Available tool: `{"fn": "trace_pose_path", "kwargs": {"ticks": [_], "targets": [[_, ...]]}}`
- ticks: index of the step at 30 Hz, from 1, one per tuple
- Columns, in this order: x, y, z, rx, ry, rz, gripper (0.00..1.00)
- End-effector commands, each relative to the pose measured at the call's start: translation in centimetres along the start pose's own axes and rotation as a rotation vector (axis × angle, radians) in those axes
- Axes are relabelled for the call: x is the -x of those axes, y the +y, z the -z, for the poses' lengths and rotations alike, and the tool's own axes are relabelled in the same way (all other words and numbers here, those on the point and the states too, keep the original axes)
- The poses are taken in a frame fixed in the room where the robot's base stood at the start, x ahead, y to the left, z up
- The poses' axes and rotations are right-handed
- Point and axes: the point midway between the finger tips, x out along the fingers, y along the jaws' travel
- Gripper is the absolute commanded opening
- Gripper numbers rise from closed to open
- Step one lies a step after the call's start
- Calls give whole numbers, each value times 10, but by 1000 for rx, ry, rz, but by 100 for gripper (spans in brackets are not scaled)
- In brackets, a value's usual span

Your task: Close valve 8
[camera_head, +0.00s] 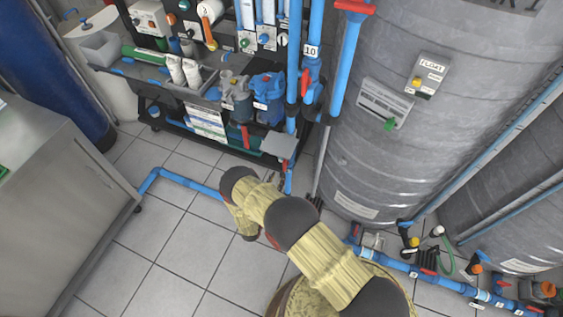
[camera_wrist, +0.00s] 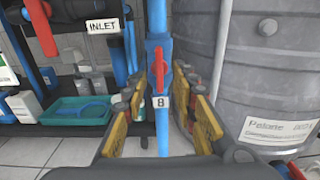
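Valve 8 has a red handle (camera_wrist: 159,68) on a blue vertical pipe (camera_wrist: 162,138), with a white tag "8" (camera_wrist: 159,101) just below it in the wrist view. The handle looks upright, in line with the pipe. My gripper (camera_wrist: 160,86) is open, with one yellow-padded finger on each side of the pipe. The fingers look apart from the handle, and nothing is held. In the head view my gripper (camera_head: 293,188) is low by the pipe, partly hidden by my arm. A small red handle (camera_head: 284,165) shows just above it; its tag cannot be read there.
A large grey tank (camera_wrist: 262,80) stands close on the right. A black rack (camera_head: 235,148) with pumps and bottles is behind and left. A teal tray (camera_wrist: 82,110) sits on its shelf. Blue pipes (camera_head: 190,183) run along the floor. Tiled floor at left is open.

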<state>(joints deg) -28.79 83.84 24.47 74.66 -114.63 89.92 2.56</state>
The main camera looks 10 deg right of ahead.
Motion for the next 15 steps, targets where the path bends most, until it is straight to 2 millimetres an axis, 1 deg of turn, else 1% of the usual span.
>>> {"fn": "trace_pose_path", "kwargs": {"ticks": [2, 5, 15], "targets": [[-2, 3, -5, 0, -20, -15, 28], [-10, 2, -6, -4, -25, -11, 28], [-60, 2, -6, -4, -24, -9, 28]]}}
